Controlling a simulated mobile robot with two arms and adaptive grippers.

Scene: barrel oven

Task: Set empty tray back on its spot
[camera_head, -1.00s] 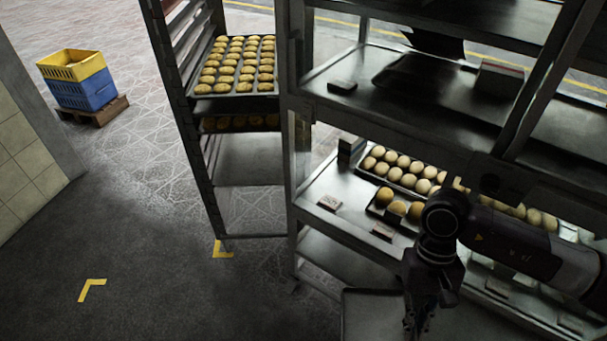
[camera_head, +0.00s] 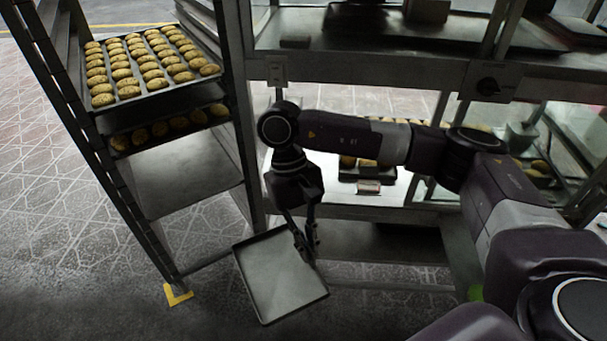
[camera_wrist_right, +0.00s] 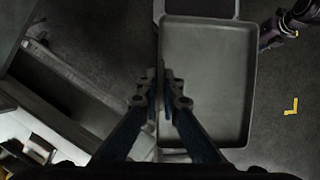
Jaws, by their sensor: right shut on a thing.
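The empty tray (camera_head: 277,279) is a grey, shallow rectangular pan with a raised rim. It hangs tilted in the head view, in front of the rack and shelf unit, above the dark floor. My right gripper (camera_head: 306,243) is shut on the tray's edge nearest the shelves. In the right wrist view the fingers (camera_wrist_right: 165,100) pinch the left rim of the tray (camera_wrist_right: 208,85), and the tray's inside is bare. My left gripper is not in the head view; part of a dark arm (camera_wrist_right: 275,32) shows at the upper right of the right wrist view.
A tall rack (camera_head: 205,172) at the left holds two trays of rolls (camera_head: 150,65), with an empty-looking level below. A shelf unit (camera_head: 385,65) with buns stands behind my right arm. Yellow corner marks (camera_head: 177,293) are on the floor by the rack. Floor at lower left is clear.

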